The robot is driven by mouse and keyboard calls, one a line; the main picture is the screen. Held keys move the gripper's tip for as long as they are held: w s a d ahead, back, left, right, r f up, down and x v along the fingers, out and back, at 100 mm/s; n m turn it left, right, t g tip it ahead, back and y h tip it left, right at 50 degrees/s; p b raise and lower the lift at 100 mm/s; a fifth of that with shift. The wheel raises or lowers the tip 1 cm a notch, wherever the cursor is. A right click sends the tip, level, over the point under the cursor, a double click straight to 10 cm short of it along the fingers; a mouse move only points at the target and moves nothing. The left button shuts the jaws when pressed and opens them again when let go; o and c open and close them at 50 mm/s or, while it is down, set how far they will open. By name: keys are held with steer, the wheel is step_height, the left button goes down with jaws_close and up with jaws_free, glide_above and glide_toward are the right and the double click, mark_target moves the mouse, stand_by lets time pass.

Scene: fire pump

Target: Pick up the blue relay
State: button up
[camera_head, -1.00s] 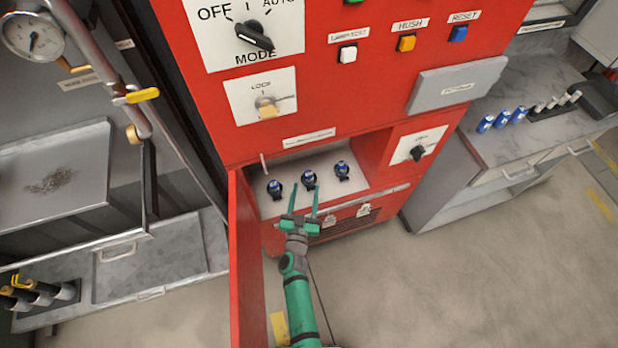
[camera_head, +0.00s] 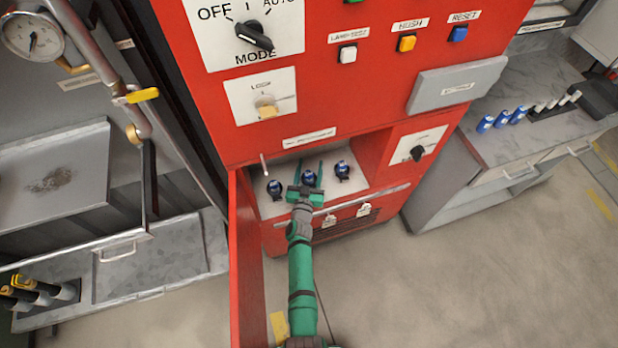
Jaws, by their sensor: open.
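Three blue relays stand in a row in the open lower compartment of the red cabinet: a left one (camera_head: 275,188), a middle one (camera_head: 309,178) and a right one (camera_head: 342,169). My gripper (camera_head: 310,174) is open, with its green fingers reaching into the compartment on either side of the middle relay. I cannot tell whether the fingers touch it. The lower part of the middle relay is hidden by my gripper. The left and right relays are clear of the fingers.
The red cabinet (camera_head: 350,95) has switches and buttons above the compartment. Its open red door (camera_head: 246,265) stands just left of my arm. More blue cylinders (camera_head: 502,119) stand on the grey bench (camera_head: 490,148) at the right. The floor at the lower right is clear.

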steer(key=shift+w, duration=0.2)
steer(key=c, duration=1.2)
steer(key=shift+o, duration=0.2)
steer(key=shift+r, duration=0.15)
